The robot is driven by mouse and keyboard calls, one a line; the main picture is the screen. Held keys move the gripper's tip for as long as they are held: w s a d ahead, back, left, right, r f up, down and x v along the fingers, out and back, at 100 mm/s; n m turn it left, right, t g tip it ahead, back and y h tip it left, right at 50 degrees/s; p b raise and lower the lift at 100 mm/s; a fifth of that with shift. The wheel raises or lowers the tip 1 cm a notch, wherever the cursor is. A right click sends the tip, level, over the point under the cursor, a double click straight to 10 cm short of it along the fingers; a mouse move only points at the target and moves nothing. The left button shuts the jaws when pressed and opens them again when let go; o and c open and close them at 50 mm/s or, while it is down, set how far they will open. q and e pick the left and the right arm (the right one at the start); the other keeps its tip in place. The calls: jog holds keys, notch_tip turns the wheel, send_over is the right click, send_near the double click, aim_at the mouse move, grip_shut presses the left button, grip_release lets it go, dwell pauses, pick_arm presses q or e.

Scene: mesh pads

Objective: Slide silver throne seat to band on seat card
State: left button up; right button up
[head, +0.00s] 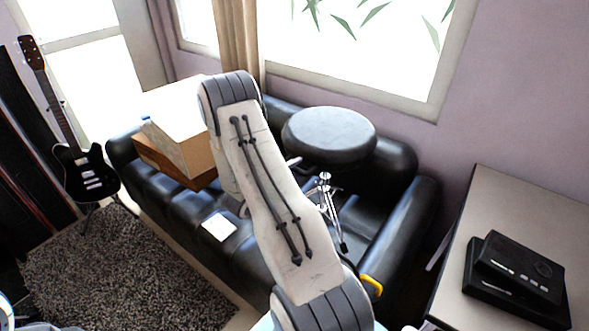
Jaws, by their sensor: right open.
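The throne seat (329,134) is a round, dark grey padded top on a chrome tripod stand (325,190), upright at the black sofa, right of centre. A small white card (219,227) lies on the front part of the sofa seat, left of my arm. No band can be made out on it. My right arm crosses the middle of the view and bends back down. My right gripper (292,162) is mostly hidden behind this arm; a small light part shows by the seat's lower left edge. Contact with the seat cannot be told. My left gripper is not seen.
Boxes (180,130) stand on the left of the black sofa (160,196). A guitar (83,165) stands at the far left beside a shaggy grey rug (110,275). A table (515,210) with black devices (515,275) is at the right.

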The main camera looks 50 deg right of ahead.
jog(key=shift+d, duration=0.15)
grip_shut()
dwell(1.4)
